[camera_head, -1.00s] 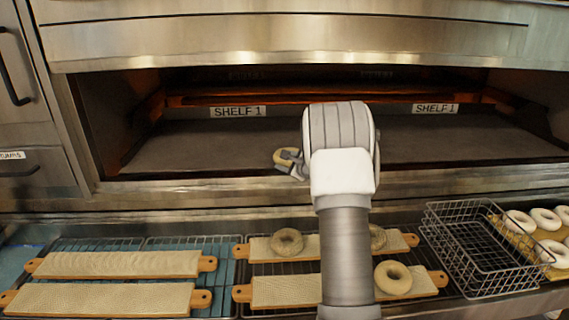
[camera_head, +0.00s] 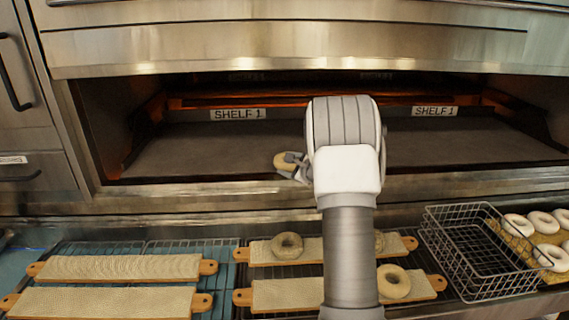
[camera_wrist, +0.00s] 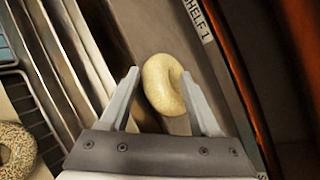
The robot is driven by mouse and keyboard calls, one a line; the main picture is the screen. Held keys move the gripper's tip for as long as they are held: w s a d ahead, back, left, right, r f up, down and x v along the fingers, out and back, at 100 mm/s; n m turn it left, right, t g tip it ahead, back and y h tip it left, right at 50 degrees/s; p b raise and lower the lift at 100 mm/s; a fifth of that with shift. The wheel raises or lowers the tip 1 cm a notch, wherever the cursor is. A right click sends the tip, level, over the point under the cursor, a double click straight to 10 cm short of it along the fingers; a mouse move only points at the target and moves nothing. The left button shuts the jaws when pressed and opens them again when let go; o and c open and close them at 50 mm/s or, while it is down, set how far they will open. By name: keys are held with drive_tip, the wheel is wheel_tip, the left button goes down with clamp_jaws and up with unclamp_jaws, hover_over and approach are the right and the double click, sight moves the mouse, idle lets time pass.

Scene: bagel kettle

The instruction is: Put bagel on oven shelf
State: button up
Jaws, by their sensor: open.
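A pale bagel (camera_head: 290,159) is at the oven opening, over the front part of the oven shelf (camera_head: 225,150) labelled SHELF 1. My gripper (camera_head: 294,168) is at this bagel. In the wrist view the bagel (camera_wrist: 160,84) shows between and just beyond the tips of my open gripper (camera_wrist: 160,76). It is close to the right finger; I cannot tell if they touch. Whether the bagel rests fully on the shelf is not clear. My arm hides part of the shelf's middle.
The left boards (camera_head: 118,267) are empty. A wire basket (camera_head: 475,255) stands right, beside several pale bagels (camera_head: 543,223).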

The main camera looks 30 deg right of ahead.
drive_tip(key=b+v, duration=0.1)
drive_tip(key=v, duration=0.8)
drive_tip(key=shift+s+r, duration=0.2)
drive_tip(key=shift+s, duration=0.15)
